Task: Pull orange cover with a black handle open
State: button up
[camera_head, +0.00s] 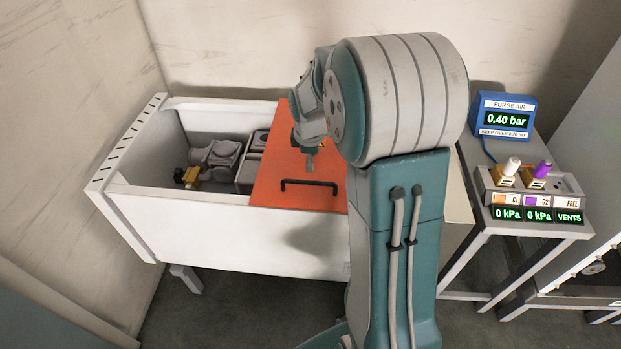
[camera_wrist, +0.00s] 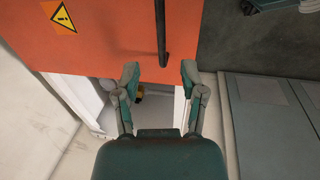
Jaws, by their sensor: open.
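The orange cover (camera_head: 268,190) lies over the middle of a white open-topped box (camera_head: 215,235). Its black handle (camera_head: 310,182) is a low bar near the cover's front edge. My gripper (camera_head: 309,163) is above the cover, just behind the handle in the head view, partly hidden by my arm. In the wrist view my gripper (camera_wrist: 160,72) is open, with nothing between its fingers. There the handle (camera_wrist: 160,30) runs up the picture on the orange cover (camera_wrist: 105,38), its lower end between the fingertips in the picture. I cannot tell the height gap.
The box's left part is open, with grey fittings (camera_head: 220,155) and a brass-coloured piece (camera_head: 187,178) inside. On the right, a side table (camera_head: 530,233) bears a blue purge air display (camera_head: 503,115) and a valve panel (camera_head: 530,190). My arm hides the box's right part.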

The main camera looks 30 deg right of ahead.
aim_at(311, 182)
jog(key=f, duration=0.3)
jog(key=w+f, duration=0.1)
jog(key=f, duration=0.3)
jog(key=d+f, duration=0.1)
jog(key=f, duration=0.2)
jog(key=shift+w+f, duration=0.2)
jog(key=shift+w, duration=0.15)
grip_shut()
